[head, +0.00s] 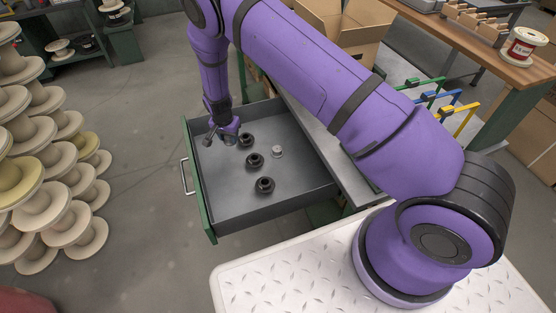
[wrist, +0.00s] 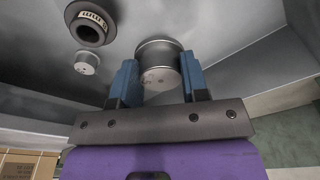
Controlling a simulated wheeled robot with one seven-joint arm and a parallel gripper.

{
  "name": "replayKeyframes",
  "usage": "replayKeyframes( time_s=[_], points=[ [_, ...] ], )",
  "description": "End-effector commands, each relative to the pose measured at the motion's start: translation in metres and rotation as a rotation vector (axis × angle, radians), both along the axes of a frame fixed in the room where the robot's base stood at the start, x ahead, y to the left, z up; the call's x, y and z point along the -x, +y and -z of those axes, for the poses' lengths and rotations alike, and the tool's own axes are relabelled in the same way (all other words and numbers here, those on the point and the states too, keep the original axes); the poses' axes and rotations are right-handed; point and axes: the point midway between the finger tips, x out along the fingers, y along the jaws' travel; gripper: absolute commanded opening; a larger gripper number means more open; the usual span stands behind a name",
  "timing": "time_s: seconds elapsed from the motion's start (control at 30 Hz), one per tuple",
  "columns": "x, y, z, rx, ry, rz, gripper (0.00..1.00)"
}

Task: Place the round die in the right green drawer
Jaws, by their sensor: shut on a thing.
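My gripper (head: 227,138) is inside the open green-fronted drawer (head: 213,219), near its far left part. In the wrist view its blue fingers are shut on a round metal die (wrist: 158,62), a short silver-grey cylinder. The die is between the fingertips, over the drawer's grey floor; I cannot tell whether it touches the floor. In the head view the die is mostly hidden by the gripper. Whether this is the right drawer of a pair cannot be told.
Three black round pieces (head: 254,160) and a small silver cylinder (head: 277,152) lie in the drawer, right of my gripper. One black piece (wrist: 90,23) shows in the wrist view. Stacked spools (head: 40,190) stand at left. A wooden bench (head: 480,42) is at upper right.

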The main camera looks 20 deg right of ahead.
Motion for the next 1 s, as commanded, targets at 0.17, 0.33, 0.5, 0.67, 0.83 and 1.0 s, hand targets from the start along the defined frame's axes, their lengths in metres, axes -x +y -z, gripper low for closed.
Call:
replayKeyframes(
  time_s=[0.17, 0.33, 0.5, 0.67, 0.83, 1.0],
  points=[
    [-0.002, 0.025, -0.002, 0.002, 0.000, 0.034, 0.04],
    [-0.001, 0.029, 0.017, 0.002, 0.003, 0.044, 0.04],
    [-0.001, 0.028, 0.046, 0.003, 0.002, 0.044, 0.04],
    [-0.002, 0.029, 0.059, 0.001, 0.001, 0.044, 0.04],
    [-0.001, 0.028, 0.073, 0.001, 0.001, 0.044, 0.04],
    [-0.001, 0.028, 0.095, 0.002, 0.002, 0.043, 0.04]
  ],
)
